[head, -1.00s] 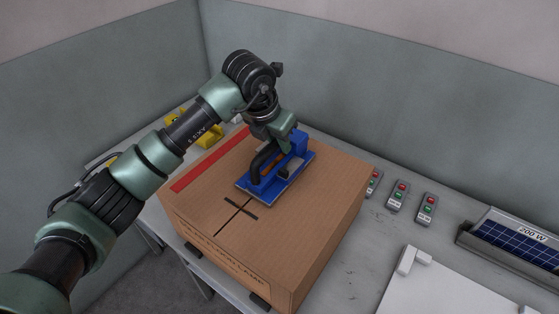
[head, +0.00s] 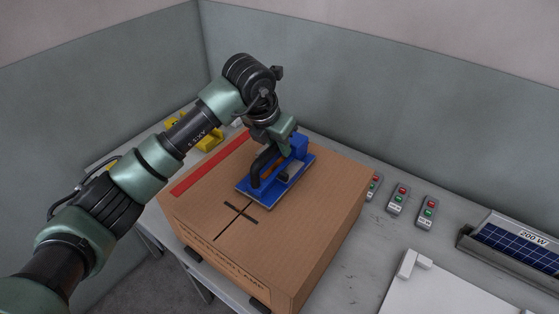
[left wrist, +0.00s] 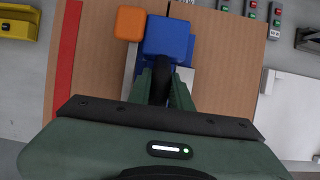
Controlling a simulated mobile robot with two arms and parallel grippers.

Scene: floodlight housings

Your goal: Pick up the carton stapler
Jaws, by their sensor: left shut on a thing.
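The carton stapler (head: 256,191) is blue with a black handle and a flat base. It stands on top of a large cardboard carton (head: 310,210). My left gripper (head: 279,147) reaches down from above and is shut on the stapler's black handle. In the left wrist view the stapler's blue body (left wrist: 168,38) lies just beyond the fingers (left wrist: 161,88), with the dark handle between them. Whether the stapler's base touches the carton top cannot be told for sure. My right gripper is not in view.
An orange block (left wrist: 129,23) shows beside the stapler. A red strip (head: 211,164) runs along the carton's left edge. Several button boxes (head: 398,198), a solar panel (head: 515,240) and a white board (head: 440,285) lie to the right. A yellow object (head: 208,138) is behind the arm.

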